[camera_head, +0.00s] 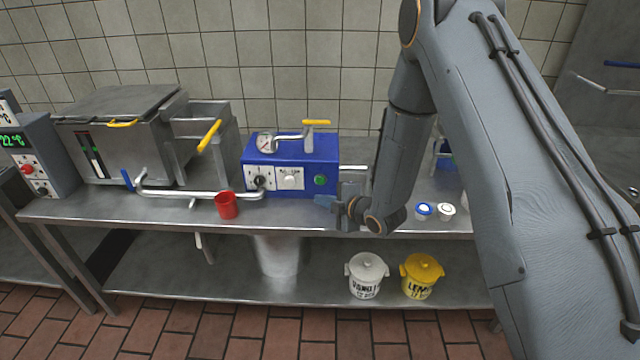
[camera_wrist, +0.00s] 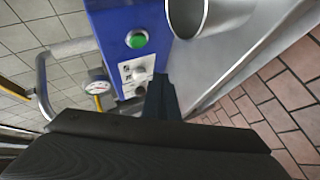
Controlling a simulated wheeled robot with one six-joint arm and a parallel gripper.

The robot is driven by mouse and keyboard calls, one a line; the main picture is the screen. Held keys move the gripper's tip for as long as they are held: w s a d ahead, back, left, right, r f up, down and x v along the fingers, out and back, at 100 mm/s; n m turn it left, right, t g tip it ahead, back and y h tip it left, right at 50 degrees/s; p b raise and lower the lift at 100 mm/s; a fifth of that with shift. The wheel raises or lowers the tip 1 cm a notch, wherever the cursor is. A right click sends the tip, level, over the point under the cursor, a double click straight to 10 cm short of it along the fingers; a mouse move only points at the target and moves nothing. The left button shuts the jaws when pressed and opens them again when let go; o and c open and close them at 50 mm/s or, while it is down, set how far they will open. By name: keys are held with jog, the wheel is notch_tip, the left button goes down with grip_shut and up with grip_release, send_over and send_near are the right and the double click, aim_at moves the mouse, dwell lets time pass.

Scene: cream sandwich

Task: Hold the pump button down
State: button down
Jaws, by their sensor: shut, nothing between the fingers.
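The pump is a blue box (camera_head: 268,152) on the steel table, with a gauge, a yellow-handled pipe on top and white control panels on its front. Its round green button (camera_head: 320,180) is at the right of the front face. The green button (camera_wrist: 136,39) shows unobstructed in the wrist view, on the blue housing (camera_wrist: 113,22). My gripper (camera_head: 322,201) is shut and empty, low in front of the pump's right side. In the wrist view my fingertips (camera_wrist: 160,82) are beside the white knob panel (camera_wrist: 137,72), apart from the button.
An open metal pipe end (camera_wrist: 187,14) is close to the button in the wrist view. Vanilla (camera_head: 366,277) and lemon (camera_head: 421,276) tubs are on the lower shelf.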

aim_at(320, 180)
jog(key=shift+w+d+b, duration=0.15)
jog(key=shift+w+b, duration=0.8)
jog(key=shift+w, duration=1.75)
jog(key=shift+w, duration=0.15)
jog(key=shift+w, duration=0.3)
